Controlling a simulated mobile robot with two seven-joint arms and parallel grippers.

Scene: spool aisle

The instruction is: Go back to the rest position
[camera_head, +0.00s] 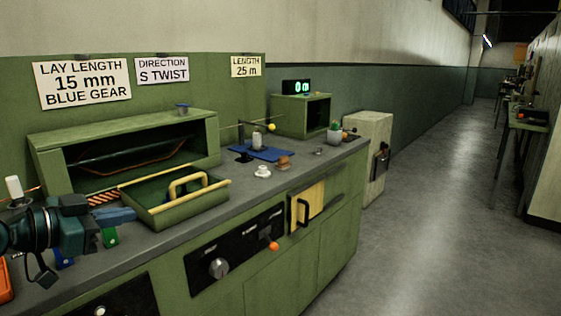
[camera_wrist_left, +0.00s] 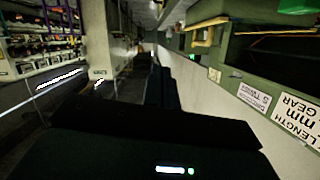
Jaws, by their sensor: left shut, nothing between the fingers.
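My left gripper (camera_head: 132,215) reaches in from the left edge in the head view. Its blue fingers are shut with nothing between them, above the grey worktop (camera_head: 225,222) and just left of the green tray with wooden rails (camera_head: 180,214). In the left wrist view the dark fingers (camera_wrist_left: 160,85) lie together in a sideways picture. My right gripper is in neither view.
Behind the tray is an open green housing (camera_head: 130,125). A green block (camera_head: 110,237) sits close below my left fingers. A blue mat (camera_head: 262,153), a white knob-like piece (camera_head: 263,171) and a plant pot (camera_head: 334,135) stand farther right. The aisle floor (camera_head: 430,220) is clear.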

